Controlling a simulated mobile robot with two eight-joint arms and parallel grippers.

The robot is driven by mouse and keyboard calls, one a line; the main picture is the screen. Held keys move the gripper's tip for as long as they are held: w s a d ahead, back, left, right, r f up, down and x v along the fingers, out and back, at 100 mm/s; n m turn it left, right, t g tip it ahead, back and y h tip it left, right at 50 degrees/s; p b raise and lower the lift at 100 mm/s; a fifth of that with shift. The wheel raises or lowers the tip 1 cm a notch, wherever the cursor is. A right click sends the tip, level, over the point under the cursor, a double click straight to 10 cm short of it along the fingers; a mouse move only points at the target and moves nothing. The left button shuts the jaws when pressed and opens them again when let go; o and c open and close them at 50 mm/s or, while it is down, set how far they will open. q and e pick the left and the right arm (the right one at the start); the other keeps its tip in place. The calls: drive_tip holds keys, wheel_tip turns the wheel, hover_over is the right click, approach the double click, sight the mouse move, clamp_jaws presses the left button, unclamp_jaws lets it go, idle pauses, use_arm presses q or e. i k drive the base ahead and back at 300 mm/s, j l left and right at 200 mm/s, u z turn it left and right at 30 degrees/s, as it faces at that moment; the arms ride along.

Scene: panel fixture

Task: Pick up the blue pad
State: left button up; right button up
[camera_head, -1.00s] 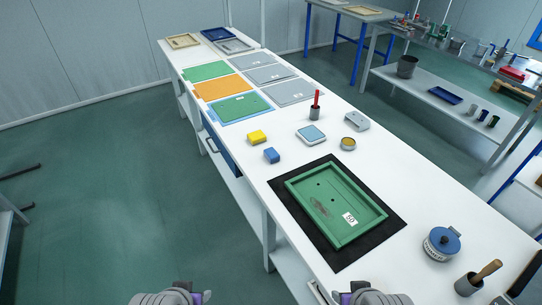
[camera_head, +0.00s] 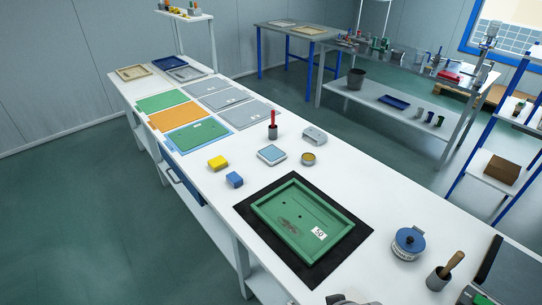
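A small blue block-shaped pad (camera_head: 234,180) lies on the white table, left of the black mat. A yellow block (camera_head: 218,163) sits just behind it, apart from it. A flat grey square piece with a light blue top (camera_head: 271,155) lies farther right. A grey part of what looks like my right gripper (camera_head: 352,299) shows at the bottom edge, well in front of the blue pad. Its fingers are out of the frame, so its opening is hidden. My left gripper is not in view.
A green framed panel (camera_head: 312,224) lies on a black mat (camera_head: 256,229). A blue-lidded container (camera_head: 408,243) and a cup with a wooden handle (camera_head: 439,277) stand at the right. A cup with a red tool (camera_head: 272,131) stands behind. Bare table surrounds the blue pad.

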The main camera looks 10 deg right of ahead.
sight(235, 181)
drive_tip(key=i+j+u, duration=0.15)
drive_tip(key=i+j, duration=0.35)
drive_tip(key=i+j+u, duration=0.1)
drive_tip(key=i+j, duration=0.3)
drive_tip(key=i, duration=0.2)
